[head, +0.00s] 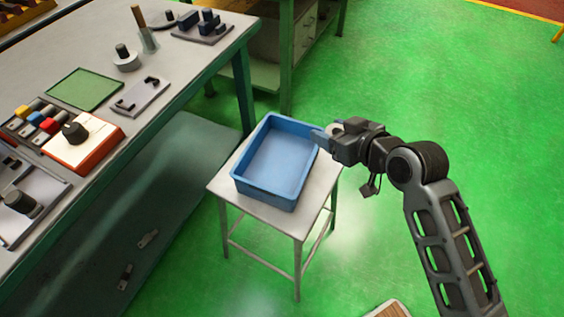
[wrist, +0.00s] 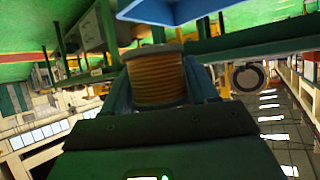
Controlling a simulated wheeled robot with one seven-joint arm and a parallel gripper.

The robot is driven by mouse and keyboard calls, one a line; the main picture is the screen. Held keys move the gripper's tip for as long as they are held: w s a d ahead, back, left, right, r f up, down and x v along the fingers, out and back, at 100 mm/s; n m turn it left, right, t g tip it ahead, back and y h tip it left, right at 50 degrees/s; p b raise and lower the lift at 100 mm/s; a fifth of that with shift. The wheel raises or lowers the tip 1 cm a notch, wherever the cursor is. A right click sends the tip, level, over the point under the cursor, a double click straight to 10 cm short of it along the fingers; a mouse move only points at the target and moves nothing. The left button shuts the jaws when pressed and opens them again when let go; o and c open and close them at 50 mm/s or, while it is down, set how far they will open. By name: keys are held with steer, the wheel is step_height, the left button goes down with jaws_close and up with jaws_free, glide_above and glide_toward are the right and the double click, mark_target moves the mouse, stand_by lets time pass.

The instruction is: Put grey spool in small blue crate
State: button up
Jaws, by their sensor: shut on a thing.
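My gripper (wrist: 165,85) is shut on the grey spool (wrist: 157,80), which shows copper-coloured winding and a pale grey flange in the wrist view. In the head view my gripper (head: 329,133) is at the right rim of the small blue crate (head: 262,193), and a pale bit of the spool (head: 337,129) shows between the fingers. The crate stands on a stool, and its visible floor is empty. The crate's blue edge (wrist: 185,10) also shows at the top of the wrist view. I cannot tell whether the spool is over the crate or just outside it.
The pale stool (head: 224,186) holds the crate, with narrow bare margins. A long workbench (head: 190,72) on the left carries an orange-and-white box (head: 85,145), a green mat (head: 85,89) and several fixtures. Green floor (head: 450,90) is open to the right.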

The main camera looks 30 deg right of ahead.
steer(key=shift+s+d+r, duration=0.4)
steer(key=shift+s+r, duration=0.05)
steer(key=shift+s, duration=0.1)
steer(key=shift+w, duration=0.15)
steer(key=w+a+f, duration=0.1)
steer(key=w+f, duration=0.2)
steer(key=w+a+f, duration=0.2)
steer(key=w+f, duration=0.1)
steer(key=f, duration=0.1)
steer(key=w+a+f, duration=0.1)
steer(key=w+f, duration=0.2)
steer(key=w, duration=0.1)
steer(key=shift+a+f, duration=0.25)
steer(key=shift+a, duration=0.15)
steer(key=shift+f+b, duration=0.3)
steer(key=shift+f, duration=0.1)
steer(key=shift+f, duration=0.2)
